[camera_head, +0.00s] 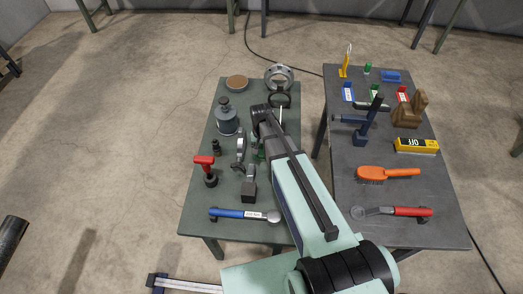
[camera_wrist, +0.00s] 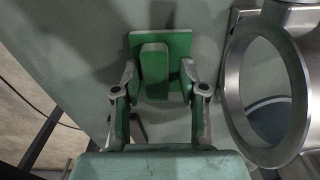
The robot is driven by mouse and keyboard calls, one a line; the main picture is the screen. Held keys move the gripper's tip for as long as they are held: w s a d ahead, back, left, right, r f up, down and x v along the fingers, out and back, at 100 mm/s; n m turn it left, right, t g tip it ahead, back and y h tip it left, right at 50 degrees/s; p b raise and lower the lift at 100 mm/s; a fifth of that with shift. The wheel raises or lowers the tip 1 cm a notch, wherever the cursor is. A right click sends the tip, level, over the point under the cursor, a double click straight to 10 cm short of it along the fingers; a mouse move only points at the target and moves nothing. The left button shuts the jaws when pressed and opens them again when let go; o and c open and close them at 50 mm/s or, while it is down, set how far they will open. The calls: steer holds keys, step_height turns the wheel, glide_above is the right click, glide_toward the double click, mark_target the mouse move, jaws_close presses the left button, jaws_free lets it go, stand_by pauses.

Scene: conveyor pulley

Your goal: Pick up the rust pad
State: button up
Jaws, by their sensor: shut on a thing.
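A green pad (camera_wrist: 178,86) with a raised green block on it shows in the wrist view, between my fingertips. My gripper (camera_wrist: 159,82) is shut on this green pad, one finger at each side edge. In the head view, my arm hides most of the gripper, and a bit of green (camera_head: 258,152) shows beside it over the left table. A round brown disc (camera_head: 237,82) lies at the far left of that table, apart from my gripper. No label shows which of these is the rust pad.
A metal ring (camera_wrist: 232,85) stands close right of my gripper. The left table (camera_head: 205,223) also holds a grey canister (camera_head: 227,120), a red-handled tool (camera_head: 204,164) and a blue-handled tool (camera_head: 240,214). The right table (camera_head: 345,88) holds several tools, including an orange brush (camera_head: 385,173).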

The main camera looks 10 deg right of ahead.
mark_target(261, 149)
steer(key=shift+f, duration=0.25)
steer(key=shift+a+r, duration=0.1)
steer(key=shift+r, duration=0.4)
jaws_close()
step_height(261, 149, up, 19)
steer(key=b, duration=0.2)
steer(key=shift+b, duration=0.4)
steer(key=shift+o, duration=1)
jaws_free()
steer(key=shift+w, duration=0.1)
jaws_close()
steer(key=shift+d, duration=0.2)
